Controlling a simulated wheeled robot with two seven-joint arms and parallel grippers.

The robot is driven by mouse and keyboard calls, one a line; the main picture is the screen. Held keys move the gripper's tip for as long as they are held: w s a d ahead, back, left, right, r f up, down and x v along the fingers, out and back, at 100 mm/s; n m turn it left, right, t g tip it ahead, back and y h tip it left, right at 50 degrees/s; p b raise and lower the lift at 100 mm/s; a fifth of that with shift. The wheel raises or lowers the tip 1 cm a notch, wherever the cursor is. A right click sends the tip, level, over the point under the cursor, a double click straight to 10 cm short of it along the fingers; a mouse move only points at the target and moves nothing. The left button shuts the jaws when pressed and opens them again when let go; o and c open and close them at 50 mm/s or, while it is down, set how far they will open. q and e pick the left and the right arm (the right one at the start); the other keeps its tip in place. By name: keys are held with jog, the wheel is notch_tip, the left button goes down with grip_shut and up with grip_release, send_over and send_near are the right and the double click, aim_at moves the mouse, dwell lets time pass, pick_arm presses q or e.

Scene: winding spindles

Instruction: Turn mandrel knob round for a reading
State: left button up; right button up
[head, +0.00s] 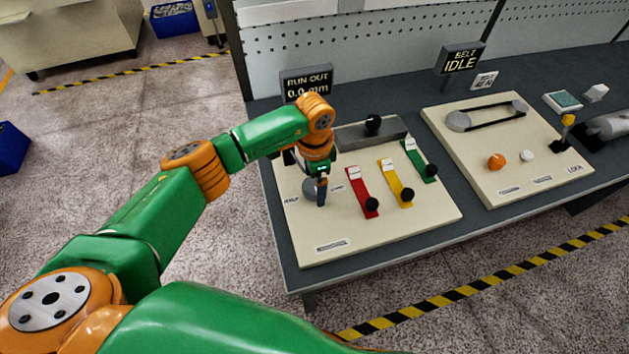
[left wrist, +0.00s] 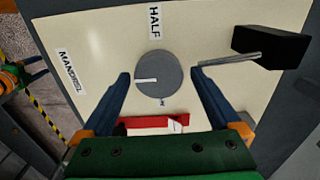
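The mandrel knob (left wrist: 158,78) is a round grey dial with a white line pointing left in the left wrist view. In the head view it (head: 309,187) is partly hidden by my left gripper (head: 319,188). My left gripper (left wrist: 161,74) is open above it, one blue finger on each side, with gaps visible. A "HALF" label (left wrist: 154,20) and a "MANDREL" label (left wrist: 71,71) are near the dial. The run out display (head: 306,84) reads 0.0 mm. An orange and green part at the left wrist view's left edge looks like my right gripper (left wrist: 38,72); its opening is unclear.
Red (head: 361,190), yellow (head: 396,182) and green (head: 420,160) levers with black knobs stand right of the dial. A grey block (head: 352,137) with a black ball is behind. A belt panel (head: 487,192) and "BELT IDLE" display (head: 460,58) are further right.

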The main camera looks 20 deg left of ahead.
aim_at(314, 186)
pick_arm(q)
jog(key=shift+r, duration=0.1)
notch_tip(314, 186, up, 6)
jog(key=shift+b, duration=1)
jog(key=shift+r, duration=0.45)
jog(key=shift+s+f, duration=0.1)
